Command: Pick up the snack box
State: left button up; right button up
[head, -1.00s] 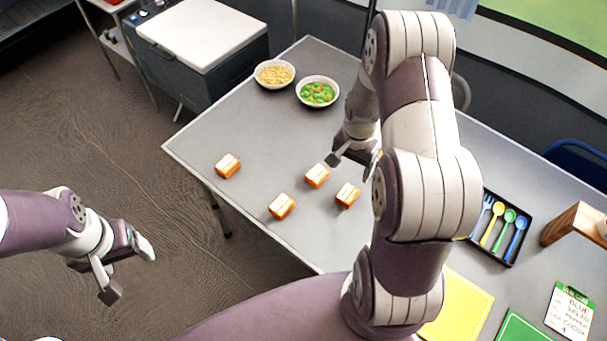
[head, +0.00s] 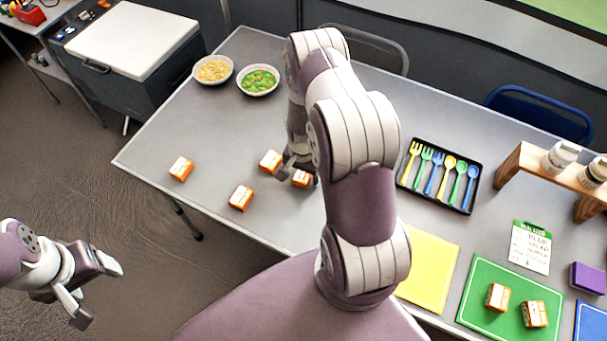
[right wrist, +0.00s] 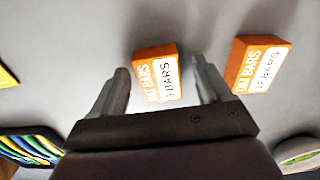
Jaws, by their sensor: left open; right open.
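Several orange snack boxes with white labels lie on the grey table. One snack box (head: 302,179) is at my right gripper (head: 299,172); in the right wrist view the box (right wrist: 158,75) sits between the two fingertips of the open right gripper (right wrist: 163,78), with no clear grip on it. A second snack box (head: 270,161) lies just beside it and shows at the right of the wrist view (right wrist: 258,64). Two more snack boxes (head: 241,198) (head: 181,168) lie further left. My left gripper (head: 99,292) is open and empty, off the table at the lower left.
Two bowls (head: 213,70) (head: 258,80) stand at the far left. A black cutlery tray (head: 468,207), yellow mat (head: 430,268) and green mat (head: 476,304) with two snack boxes (head: 498,297) (head: 534,314) lie right. A wooden rack (head: 510,168) holds jars.

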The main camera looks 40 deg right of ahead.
jog(key=c, duration=1.1)
jog(key=shift+r, duration=0.1)
jog(key=shift+c, duration=0.2)
